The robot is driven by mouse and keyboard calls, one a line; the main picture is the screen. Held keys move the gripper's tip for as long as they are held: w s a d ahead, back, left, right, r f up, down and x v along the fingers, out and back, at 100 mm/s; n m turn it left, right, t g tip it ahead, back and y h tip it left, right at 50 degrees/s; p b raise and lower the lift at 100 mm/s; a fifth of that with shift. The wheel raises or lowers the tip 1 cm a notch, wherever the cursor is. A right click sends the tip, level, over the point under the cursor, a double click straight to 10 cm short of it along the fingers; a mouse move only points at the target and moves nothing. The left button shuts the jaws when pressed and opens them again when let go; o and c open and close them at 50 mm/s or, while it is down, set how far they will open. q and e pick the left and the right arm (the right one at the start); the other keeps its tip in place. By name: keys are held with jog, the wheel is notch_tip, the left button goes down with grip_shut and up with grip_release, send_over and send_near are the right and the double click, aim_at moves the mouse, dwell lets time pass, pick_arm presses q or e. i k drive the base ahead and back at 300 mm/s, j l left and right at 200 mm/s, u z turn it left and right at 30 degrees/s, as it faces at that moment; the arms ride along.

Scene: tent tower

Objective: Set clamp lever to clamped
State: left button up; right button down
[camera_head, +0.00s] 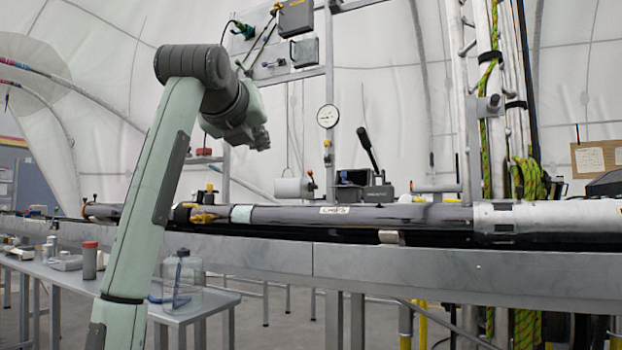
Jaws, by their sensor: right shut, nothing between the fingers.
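The clamp lever (367,149) is a black handle that tilts up and to the left. It rises from a dark grey clamp block (377,192) behind the long horizontal pipe (390,214). My right gripper (262,142) is at the end of the pale green arm, left of the lever and apart from it. It is shut and empty, small and dark in the view. My left gripper is not in view.
A round pressure gauge (328,116) on a metal post stands between my gripper and the lever. A grey rail (400,262) runs below the pipe. A side table (226,299) at the lower left bears a clear jug (182,283). Ropes and vertical poles stand at right.

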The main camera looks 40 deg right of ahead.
aim_at(310, 172)
jog(key=i+l, duration=0.25)
jog(key=l, duration=0.15)
jog(key=i+l, duration=0.25)
jog(key=l, duration=0.15)
jog(key=i+l, duration=0.2)
jog(key=l, duration=0.25)
jog(key=i+l, duration=0.25)
jog(key=l, duration=0.15)
jog(key=i+l, duration=0.25)
jog(key=l, duration=0.15)
